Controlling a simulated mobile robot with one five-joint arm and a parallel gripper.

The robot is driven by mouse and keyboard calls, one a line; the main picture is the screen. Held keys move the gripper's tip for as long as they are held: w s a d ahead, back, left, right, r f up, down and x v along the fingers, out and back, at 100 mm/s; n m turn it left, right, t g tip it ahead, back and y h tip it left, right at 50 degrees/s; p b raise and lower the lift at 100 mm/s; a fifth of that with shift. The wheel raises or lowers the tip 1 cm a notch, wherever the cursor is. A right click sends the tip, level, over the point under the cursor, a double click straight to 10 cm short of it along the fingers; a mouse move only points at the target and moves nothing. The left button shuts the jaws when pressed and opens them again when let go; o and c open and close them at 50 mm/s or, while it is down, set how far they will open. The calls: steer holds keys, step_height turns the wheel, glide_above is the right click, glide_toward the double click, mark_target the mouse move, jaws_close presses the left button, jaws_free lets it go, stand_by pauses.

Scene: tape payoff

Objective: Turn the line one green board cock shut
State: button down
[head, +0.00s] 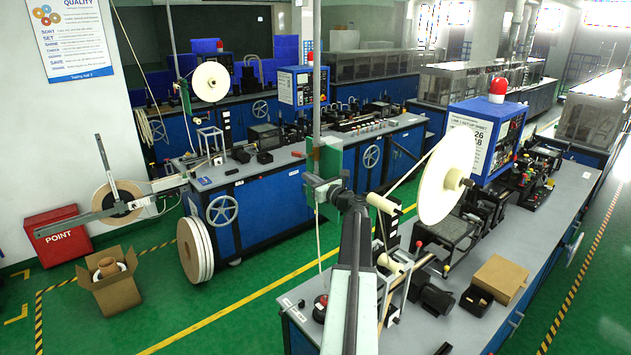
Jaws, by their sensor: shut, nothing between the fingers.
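My arm rises from the bottom centre, and my gripper (314,184) is at its far end. It is small here, looks shut, and nothing shows in it. It is seen in front of or close beside a green board (328,158) on a grey pole; I cannot tell if they touch. The line one bench (560,225) runs along the right, with a blue cabinet (487,138) carrying a line 1 sheet. Small coloured knobs (526,174) sit in a cluster on its far part. I cannot make out the green cock or its handle position.
A large white reel (440,180) stands above the line one bench, right of my arm. A motor (431,298) and a cardboard box (500,277) are on that bench. An open carton (107,283) and a red box (57,236) stand at left. Green floor between the benches is clear.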

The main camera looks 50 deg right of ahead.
mark_target(303, 154)
steer(key=w+r+p, duration=0.2)
steer(key=w+d+r+p, duration=0.1)
steer(key=w+r+p, duration=0.1)
steer(key=shift+s, duration=0.1)
stand_by(0.3)
